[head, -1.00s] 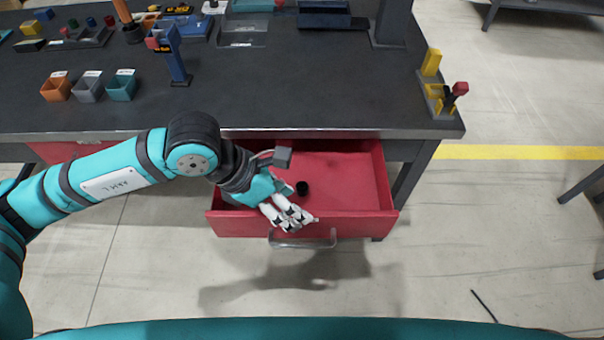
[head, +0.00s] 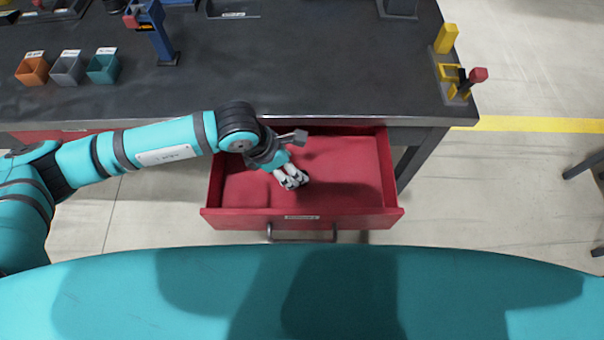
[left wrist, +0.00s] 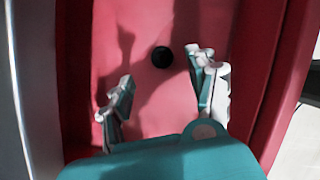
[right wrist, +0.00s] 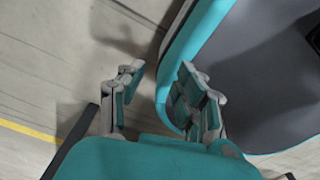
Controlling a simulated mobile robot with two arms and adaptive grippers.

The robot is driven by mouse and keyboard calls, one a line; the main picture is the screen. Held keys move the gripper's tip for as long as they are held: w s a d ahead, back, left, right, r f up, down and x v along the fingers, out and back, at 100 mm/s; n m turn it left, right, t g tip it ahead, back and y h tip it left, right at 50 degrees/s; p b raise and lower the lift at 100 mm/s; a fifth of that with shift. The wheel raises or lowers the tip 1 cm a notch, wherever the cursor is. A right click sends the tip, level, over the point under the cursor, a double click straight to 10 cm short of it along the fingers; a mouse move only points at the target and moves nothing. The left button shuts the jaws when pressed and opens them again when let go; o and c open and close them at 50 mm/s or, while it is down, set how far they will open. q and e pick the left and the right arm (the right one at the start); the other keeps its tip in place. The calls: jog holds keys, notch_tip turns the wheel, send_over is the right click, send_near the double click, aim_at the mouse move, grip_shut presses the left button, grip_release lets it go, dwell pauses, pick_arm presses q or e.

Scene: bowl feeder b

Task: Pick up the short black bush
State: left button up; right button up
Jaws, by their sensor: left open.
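The short black bush (left wrist: 162,57) lies on the red floor of the open drawer. In the left wrist view it shows as a small dark round piece beyond my fingertips, between their lines and nearer the right finger. My left gripper (left wrist: 165,92) is open and empty above the drawer floor. In the head view my left gripper (head: 291,178) is inside the drawer outline and hides the bush. My right gripper (right wrist: 158,88) is open and empty in the right wrist view, over the floor beside my teal body.
The red drawer (head: 230,215) is pulled out under the dark workbench (head: 320,75), with its walls close around my left gripper. Orange, grey and teal bins (head: 103,68) stand on the bench at left. A yellow fixture (head: 450,75) stands at the right corner.

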pick_arm(q)
jog(key=shift+w+d+f, duration=0.1)
jog(key=shift+d+f, duration=0.1)
jog(key=shift+f, duration=0.3)
jog(key=shift+d+f, duration=0.2)
jog(key=shift+f, duration=0.15)
jog(key=x, duration=0.3)
jog(key=shift+d+f+p, duration=0.15)
jog(key=shift+f+p, duration=0.1)
jog(key=shift+p, duration=0.15)
jog(key=shift+d+f, duration=0.1)
jog(key=shift+f, duration=0.25)
grip_shut()
pick_arm(e)
jog(key=shift+w+r, duration=0.5)
jog(key=shift+w, duration=0.2)
pick_arm(q)
jog(key=shift+r, duration=0.1)
